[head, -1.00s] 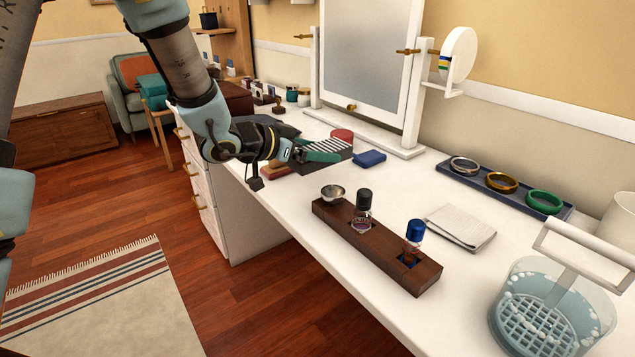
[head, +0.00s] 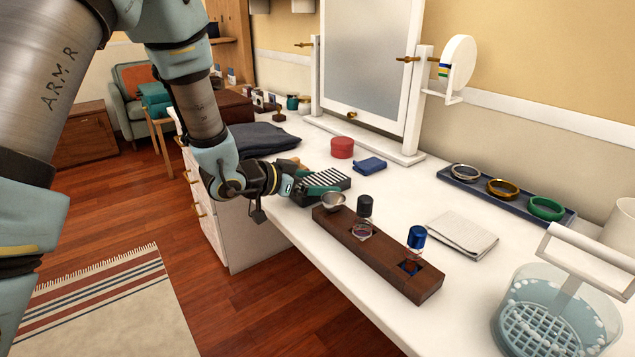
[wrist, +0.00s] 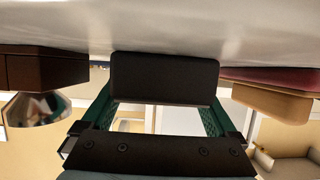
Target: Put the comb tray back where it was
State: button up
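The comb tray (head: 328,179) is dark with pale stripes across its top. It is at the front edge of the white dressing table, between the metal bowl and the folded dark cloth. My gripper (head: 312,186) has its green fingers on the tray's near end. In the wrist view the tray's black end (wrist: 165,78) fills the space between the two fingers, close against the white tabletop. I cannot tell whether the tray touches the table or hangs just above it.
A dark wooden holder (head: 385,262) with two bottles and a small metal bowl (head: 333,201) stands close to the right. A red round box (head: 342,148), blue pouch (head: 370,165) and dark folded cloth (head: 262,138) lie behind. A wooden-backed item (wrist: 272,102) is close beside the tray.

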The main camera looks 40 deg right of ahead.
jog(key=shift+o, duration=0.2)
jog(key=shift+r, duration=0.25)
jog(key=v, duration=1.2)
jog(key=shift+s+f, duration=0.1)
jog(key=w+a+f+n+t+y, duration=0.1)
jog(key=w+a+n+t+y, duration=0.3)
jog(key=w+a, duration=0.45)
jog(key=w+a+f+n+t+y, duration=0.1)
jog(key=w+a+n+t+y, duration=0.35)
jog(key=a, duration=0.65)
jog(key=a+n+g+y, duration=0.2)
jog(key=a+n+y, duration=0.25)
jog(key=a, duration=0.75)
jog(key=s+a+n+g, duration=0.4)
jog(key=s+a, duration=0.2)
jog(key=s, duration=0.3)
jog(key=shift+s+a+n, duration=0.3)
jog(key=shift+s, duration=0.05)
